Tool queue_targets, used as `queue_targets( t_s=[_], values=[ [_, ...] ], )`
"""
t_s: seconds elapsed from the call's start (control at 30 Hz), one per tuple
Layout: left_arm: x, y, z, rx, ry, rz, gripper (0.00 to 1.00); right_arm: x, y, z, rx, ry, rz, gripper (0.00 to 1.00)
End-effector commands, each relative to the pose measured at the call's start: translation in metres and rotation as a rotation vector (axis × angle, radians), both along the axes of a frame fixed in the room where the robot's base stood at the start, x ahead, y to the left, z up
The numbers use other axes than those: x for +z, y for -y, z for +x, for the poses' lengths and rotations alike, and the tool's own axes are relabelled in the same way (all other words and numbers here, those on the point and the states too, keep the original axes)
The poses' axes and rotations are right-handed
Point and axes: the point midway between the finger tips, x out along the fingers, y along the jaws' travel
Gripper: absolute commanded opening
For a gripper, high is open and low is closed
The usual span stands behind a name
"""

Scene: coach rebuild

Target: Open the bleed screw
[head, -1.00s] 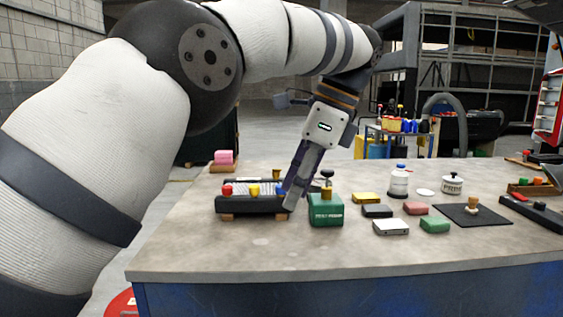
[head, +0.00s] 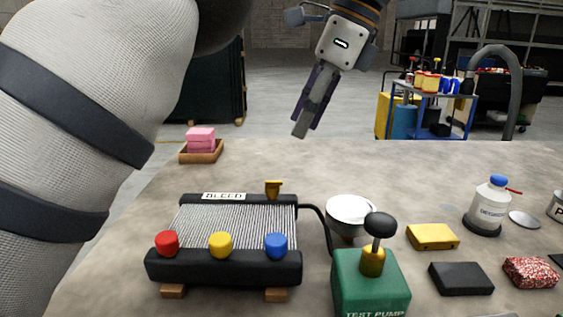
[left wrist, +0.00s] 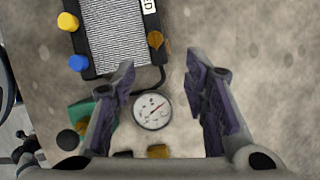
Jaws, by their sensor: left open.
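The bleed screw (head: 274,188) is a small brass fitting at the back right corner of the radiator (head: 237,224), beside the BLEED label (head: 224,196). The radiator has red, yellow and blue caps along its front. In the left wrist view the brass screw (left wrist: 155,40) sits beyond and left of the gap between my fingers. My left gripper (head: 304,125) is raised above the back of the bench, to the right of the screw and apart from it. Its two fingers (left wrist: 165,82) are spread and nothing is between them at their tips. My right gripper is not in view.
A green test pump (head: 369,285) with a black knob stands right of the radiator, joined by a black hose. A round gauge (left wrist: 152,111) lies behind it. The back middle bench is clear.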

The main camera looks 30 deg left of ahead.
Motion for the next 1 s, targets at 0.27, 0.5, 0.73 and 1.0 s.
queue_targets(
  t_s=[0.27,0.5,0.73,1.0],
  values=[
    [-0.041,-0.019,-0.011,0.0,0.006,-0.002,0.41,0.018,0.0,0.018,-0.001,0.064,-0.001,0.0],
    [-0.092,-0.038,-0.016,0.001,0.006,-0.001,0.41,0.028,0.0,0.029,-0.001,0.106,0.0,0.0],
    [-0.108,-0.043,-0.017,0.001,0.003,0.0,0.41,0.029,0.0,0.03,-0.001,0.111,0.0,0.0],
    [-0.109,-0.042,-0.017,0.001,0.002,0.0,0.18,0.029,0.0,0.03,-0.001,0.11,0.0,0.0]
  ],
)
